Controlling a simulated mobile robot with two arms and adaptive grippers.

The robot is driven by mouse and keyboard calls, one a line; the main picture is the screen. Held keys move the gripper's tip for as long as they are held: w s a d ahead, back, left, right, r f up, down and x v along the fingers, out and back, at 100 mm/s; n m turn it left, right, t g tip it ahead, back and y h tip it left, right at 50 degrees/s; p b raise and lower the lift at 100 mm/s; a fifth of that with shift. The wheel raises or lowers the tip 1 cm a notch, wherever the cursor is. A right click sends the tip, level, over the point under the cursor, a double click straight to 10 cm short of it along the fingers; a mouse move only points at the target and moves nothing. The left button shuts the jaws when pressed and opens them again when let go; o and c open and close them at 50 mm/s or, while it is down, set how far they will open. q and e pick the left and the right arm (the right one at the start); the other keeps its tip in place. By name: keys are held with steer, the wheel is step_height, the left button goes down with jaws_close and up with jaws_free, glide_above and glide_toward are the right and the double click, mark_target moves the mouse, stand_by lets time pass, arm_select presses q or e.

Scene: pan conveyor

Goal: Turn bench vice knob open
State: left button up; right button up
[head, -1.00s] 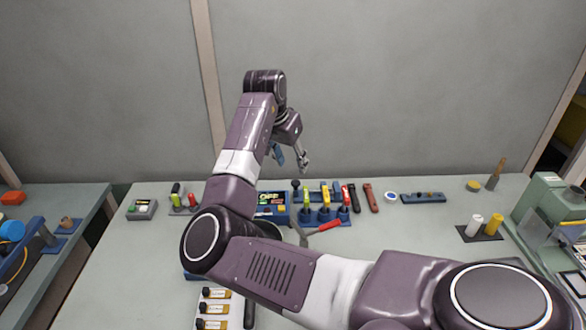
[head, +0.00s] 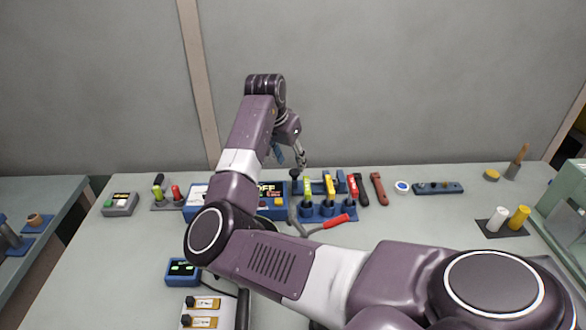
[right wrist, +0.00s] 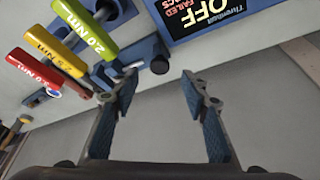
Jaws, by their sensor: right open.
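The bench vice (head: 330,184) is a small blue body at the back of the bench, partly hidden behind a rack of coloured screwdrivers. Its black knob (head: 294,174) is at its left end. In the right wrist view the vice (right wrist: 143,56) shows at top centre, and its black knob (right wrist: 160,65) appears in the gap between the fingers, beyond the tips. My right gripper (head: 290,157) is open and empty, just above the knob in the head view, apart from it as far as I can see. It also fills the wrist view (right wrist: 160,92). My left gripper is not in view.
Green, yellow and red torque screwdrivers (right wrist: 65,53) stand close beside the vice. A blue box with an OFF display (head: 268,190) is left of the knob. A red-handled tool (head: 330,222) lies in front. The grey wall is behind the bench.

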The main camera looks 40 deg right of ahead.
mark_target(294, 171)
steer(key=x, duration=0.5)
steer(key=shift+r, duration=0.1)
steer(key=shift+c, duration=0.4)
jaws_close()
